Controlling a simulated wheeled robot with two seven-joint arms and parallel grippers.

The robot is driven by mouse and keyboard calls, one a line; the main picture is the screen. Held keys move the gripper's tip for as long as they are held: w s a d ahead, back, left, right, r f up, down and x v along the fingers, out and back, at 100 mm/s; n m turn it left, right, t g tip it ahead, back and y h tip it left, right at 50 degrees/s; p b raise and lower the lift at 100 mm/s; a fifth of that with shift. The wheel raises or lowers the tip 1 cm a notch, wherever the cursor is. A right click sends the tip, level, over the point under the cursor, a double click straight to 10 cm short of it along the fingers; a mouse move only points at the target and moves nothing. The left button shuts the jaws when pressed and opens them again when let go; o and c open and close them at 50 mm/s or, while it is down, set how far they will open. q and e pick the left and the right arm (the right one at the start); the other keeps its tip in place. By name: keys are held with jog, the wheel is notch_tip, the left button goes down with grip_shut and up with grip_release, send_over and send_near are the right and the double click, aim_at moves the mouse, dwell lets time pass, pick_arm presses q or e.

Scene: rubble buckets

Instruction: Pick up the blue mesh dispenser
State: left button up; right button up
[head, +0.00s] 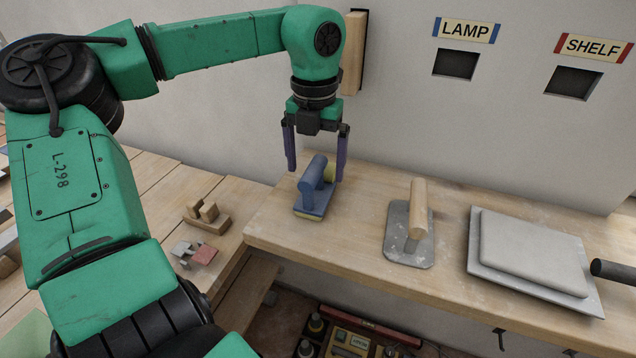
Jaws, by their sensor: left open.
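The blue mesh dispenser (311,200) stands on the wooden workbench, near its left end. It has a raised blue grip, a yellow roll at its right side and a yellow strip along its lower edge. My left gripper (316,171) points down over it, with its two purple fingers apart, one to each side of the dispenser's upper part. The jaws hold nothing. I cannot tell whether a finger touches the dispenser. My right gripper is not in view.
On the workbench (360,232), a trowel with a wooden handle (418,208) lies right of the dispenser. A grey board with a pale slab (528,250) is farther right. A wall rises close behind. Small wooden blocks (207,217) lie on the lower surface at left.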

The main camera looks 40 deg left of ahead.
pick_arm(q)
jog(key=f+p, duration=0.1)
jog(key=f, duration=0.4)
jog(key=shift+s+f, duration=0.15)
jog(key=shift+s, duration=0.05)
jog(key=shift+f, duration=0.15)
jog(key=c, duration=1.5)
notch_tip(320, 180, up, 10)
jog(key=shift+d+r+b, duration=0.1)
jog(key=shift+b, duration=0.35)
jog(key=o, duration=0.7)
jog(key=shift+w, duration=0.1)
jog(key=shift+c, duration=0.2)
jog(key=c, duration=0.7)
